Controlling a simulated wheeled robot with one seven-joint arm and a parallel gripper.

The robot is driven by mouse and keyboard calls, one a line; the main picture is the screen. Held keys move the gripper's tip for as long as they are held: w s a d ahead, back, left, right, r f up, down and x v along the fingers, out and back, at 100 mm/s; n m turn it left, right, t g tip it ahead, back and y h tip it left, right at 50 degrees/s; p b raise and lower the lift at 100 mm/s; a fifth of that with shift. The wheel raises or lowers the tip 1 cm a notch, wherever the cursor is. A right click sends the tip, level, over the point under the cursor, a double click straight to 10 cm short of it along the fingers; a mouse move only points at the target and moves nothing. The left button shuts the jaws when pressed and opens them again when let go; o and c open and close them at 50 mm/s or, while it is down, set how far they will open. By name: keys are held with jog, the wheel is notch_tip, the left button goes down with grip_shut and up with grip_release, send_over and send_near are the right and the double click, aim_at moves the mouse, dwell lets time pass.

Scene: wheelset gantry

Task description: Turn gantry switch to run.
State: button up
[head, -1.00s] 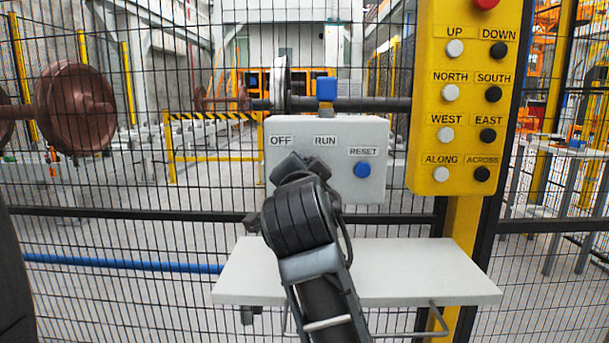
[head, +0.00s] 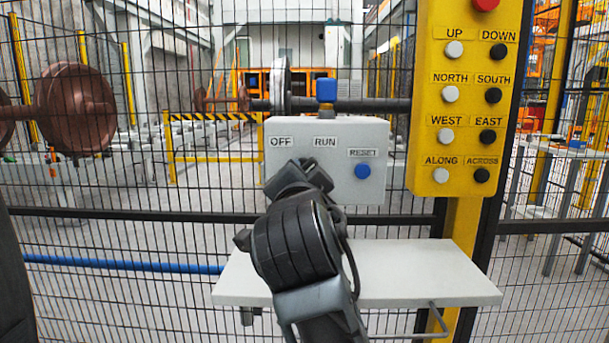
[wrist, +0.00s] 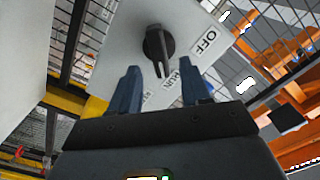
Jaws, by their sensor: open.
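The grey control box (head: 350,185) carries OFF and RUN labels and a blue RESET button (head: 362,171). In the head view my gripper (head: 312,170) is in front of the box below RUN and hides the switch. In the wrist view the dark round gantry switch (wrist: 158,44) shows a bar handle with its end towards the bottom of the picture. The OFF label (wrist: 205,40) is to its right and the RUN label (wrist: 184,76) lower right, partly behind a finger. My gripper (wrist: 159,82) is open; the handle's end is in line with the gap, with no clear contact.
A yellow button panel (head: 468,120) with a red button on top stands right of the box. A white shelf (head: 420,270) juts out below. Wire mesh fencing spans behind, with brown wheelsets (head: 75,108) beyond it.

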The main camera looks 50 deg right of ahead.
jog(key=shift+v, duration=1.4)
